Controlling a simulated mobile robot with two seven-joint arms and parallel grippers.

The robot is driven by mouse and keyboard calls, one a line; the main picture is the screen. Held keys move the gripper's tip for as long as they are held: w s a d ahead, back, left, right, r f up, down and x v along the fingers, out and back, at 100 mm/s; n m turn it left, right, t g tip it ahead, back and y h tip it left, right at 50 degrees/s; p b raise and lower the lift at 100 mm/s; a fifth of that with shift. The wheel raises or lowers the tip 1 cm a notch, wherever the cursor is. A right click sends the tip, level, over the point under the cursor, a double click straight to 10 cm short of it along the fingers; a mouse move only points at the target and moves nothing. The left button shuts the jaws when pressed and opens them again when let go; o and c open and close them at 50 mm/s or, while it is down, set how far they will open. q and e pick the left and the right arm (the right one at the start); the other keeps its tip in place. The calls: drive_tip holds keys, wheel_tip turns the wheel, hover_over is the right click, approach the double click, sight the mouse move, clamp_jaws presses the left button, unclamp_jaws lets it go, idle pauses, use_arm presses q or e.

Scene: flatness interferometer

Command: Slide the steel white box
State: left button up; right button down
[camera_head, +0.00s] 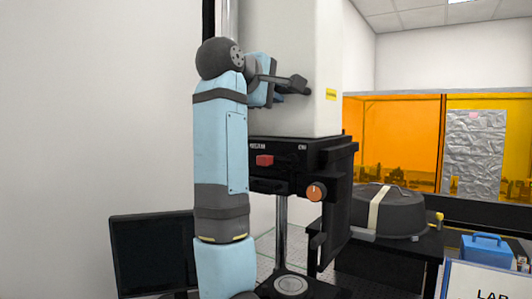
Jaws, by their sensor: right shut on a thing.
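The steel white box (300,35) is a tall pale housing in the upper middle of the head view. It stands upright above the black instrument body (300,165), in front of a vertical metal rail at its left. My right gripper (276,84) is at the box's front face, shut on a dark handle (298,85) that projects there. The hand and wrist partly hide the fingertips and the grip. My left gripper is not in view.
The black body has a red switch (264,160) and an orange knob (314,192). A dark monitor (150,255) stands lower left. A dark lidded case (388,210) sits on a black table at right. A blue case (487,250) is lower right, before orange screens (395,140).

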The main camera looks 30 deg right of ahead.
drive_tip(key=shift+r+p, duration=0.3)
drive_tip(key=shift+r, duration=0.25)
idle(0.4)
drive_tip(key=c, duration=1.1)
unclamp_jaws()
drive_tip(key=shift+a+f, duration=0.1)
drive_tip(key=shift+s+a, duration=0.1)
drive_tip(key=shift+a, duration=0.1)
drive_tip(key=b+v, duration=0.2)
drive_tip(key=v, duration=1.1)
drive_tip(key=shift+b, duration=0.4)
drive_tip(key=shift+s+a, duration=0.15)
